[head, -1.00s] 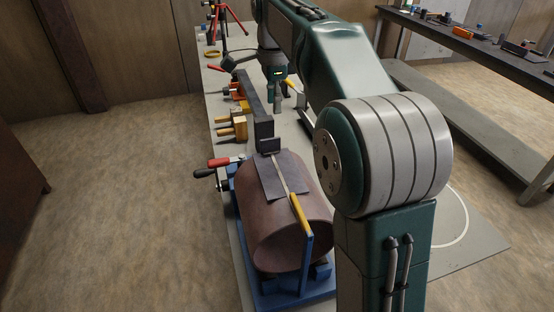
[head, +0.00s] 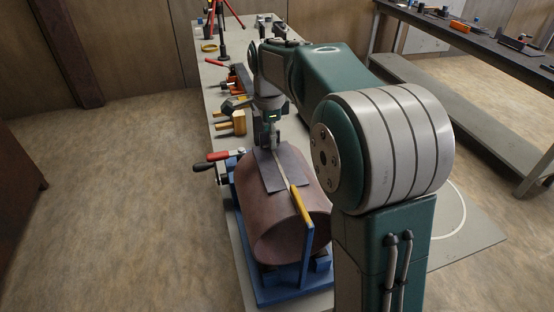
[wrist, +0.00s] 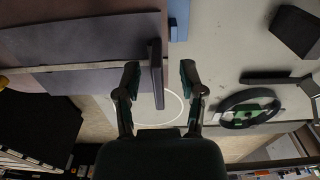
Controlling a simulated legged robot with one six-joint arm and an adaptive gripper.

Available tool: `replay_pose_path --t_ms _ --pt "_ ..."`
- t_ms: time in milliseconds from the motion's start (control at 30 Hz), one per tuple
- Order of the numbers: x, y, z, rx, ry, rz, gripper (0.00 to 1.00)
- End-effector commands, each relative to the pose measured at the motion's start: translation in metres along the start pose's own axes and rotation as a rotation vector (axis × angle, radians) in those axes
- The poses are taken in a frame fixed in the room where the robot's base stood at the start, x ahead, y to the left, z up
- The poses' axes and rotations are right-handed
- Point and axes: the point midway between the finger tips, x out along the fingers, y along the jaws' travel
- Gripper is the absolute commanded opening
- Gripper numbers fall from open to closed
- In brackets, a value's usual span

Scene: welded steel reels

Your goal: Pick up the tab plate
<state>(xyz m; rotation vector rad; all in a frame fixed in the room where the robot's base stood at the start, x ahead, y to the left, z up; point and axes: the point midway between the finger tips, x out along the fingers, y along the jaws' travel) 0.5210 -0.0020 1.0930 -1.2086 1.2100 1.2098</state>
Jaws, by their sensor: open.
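A dark, narrow plate, apparently the tab plate, shows edge-on in the wrist view (wrist: 157,80), at the edge of a flat grey sheet (wrist: 80,38). In the head view the grey sheet (head: 287,172) lies on top of a brown drum (head: 273,222); my gripper hides the sheet's far end and the plate there. My gripper (head: 271,143) points down at that far end. In the wrist view my gripper (wrist: 160,70) is open, with one finger on each side of the dark plate. The plate looks nearer the left finger; I cannot tell whether they touch.
Wooden blocks (head: 232,123) and tools stand further back on the bench. A dark bench (head: 490,55) is at the right.

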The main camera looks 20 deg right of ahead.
Motion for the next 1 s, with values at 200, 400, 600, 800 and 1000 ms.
replay_pose_path --t_ms 200,400,600,800,1000 --pt "0.0 0.0 0.0 0.0 0.0 0.0 0.0" --pt "-0.001 0.0 -0.001 0.0 -0.001 -0.002 0.0" --pt "-0.001 0.0 0.0 0.0 0.0 -0.001 0.0" --pt "-0.018 -0.001 0.0 0.0 0.0 -0.005 0.0" --pt "-0.057 0.01 -0.018 0.004 0.001 -0.007 0.0"
